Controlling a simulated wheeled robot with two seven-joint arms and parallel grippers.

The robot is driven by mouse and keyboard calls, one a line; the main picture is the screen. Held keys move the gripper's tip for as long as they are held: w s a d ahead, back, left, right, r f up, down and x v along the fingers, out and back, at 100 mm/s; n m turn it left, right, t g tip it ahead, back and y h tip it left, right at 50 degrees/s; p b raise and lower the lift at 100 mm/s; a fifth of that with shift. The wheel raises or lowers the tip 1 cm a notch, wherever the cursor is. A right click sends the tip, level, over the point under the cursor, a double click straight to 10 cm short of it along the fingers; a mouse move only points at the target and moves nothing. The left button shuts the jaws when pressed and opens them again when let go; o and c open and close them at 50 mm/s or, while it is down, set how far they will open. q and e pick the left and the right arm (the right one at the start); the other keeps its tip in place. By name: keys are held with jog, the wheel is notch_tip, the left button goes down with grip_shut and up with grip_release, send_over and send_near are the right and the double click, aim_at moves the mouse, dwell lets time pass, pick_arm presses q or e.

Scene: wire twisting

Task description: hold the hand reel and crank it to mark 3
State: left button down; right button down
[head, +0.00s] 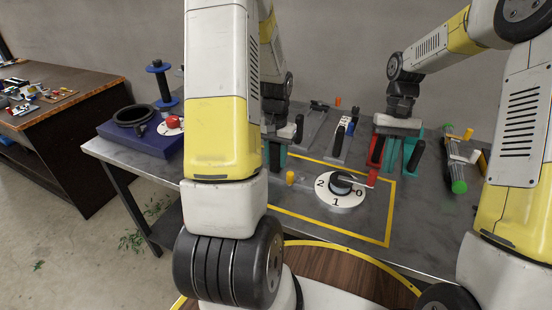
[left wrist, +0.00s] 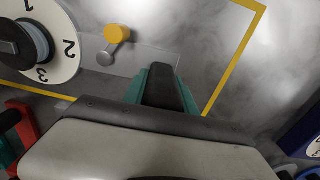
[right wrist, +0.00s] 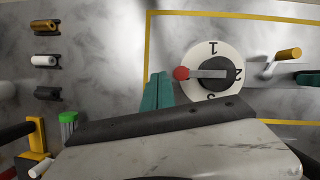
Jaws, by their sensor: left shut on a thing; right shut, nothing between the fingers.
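The hand reel's round white dial (head: 340,198) lies on the table with numerals round a dark hub (head: 342,180). Its crank arm points to the 0 side and ends in a red knob (head: 371,178). My left gripper (head: 275,157) is shut on a black grip (left wrist: 160,85) beside the dial. My right gripper (head: 392,160) is shut and empty. In the right wrist view its teal fingertips (right wrist: 157,78) are just left of the red knob (right wrist: 181,73), apparently apart from it. The 0 is hidden in that view, under the crank arm.
A yellow peg (head: 290,177) stands between the left gripper and the dial. A yellow line (head: 389,215) frames the work area. A green-ended tool (head: 458,187) lies at right. A blue box (head: 140,138) stands at left. The table front is clear.

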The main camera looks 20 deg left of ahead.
jog(key=w+a+r+n+t+y, duration=0.1)
jog(key=w+a+r+n+t, duration=0.15)
jog(key=a+n, duration=0.4)
jog(key=w+a+r+n+t, duration=0.2)
jog(key=w+a+n, duration=0.1)
jog(key=a, duration=0.6)
jog(key=shift+m, duration=0.25)
jog(key=shift+w+d+f, duration=0.1)
jog(key=shift+f, duration=2.15)
jog(key=shift+w+f, duration=0.1)
jog(key=shift+f, duration=2.15)
jog(key=shift+d, duration=0.4)
jog(key=shift+d, duration=0.2)
jog(key=shift+d, duration=1.05)
jog(key=shift+d, duration=0.15)
jog(key=shift+d, duration=0.15)
jog(key=shift+d, duration=0.15)
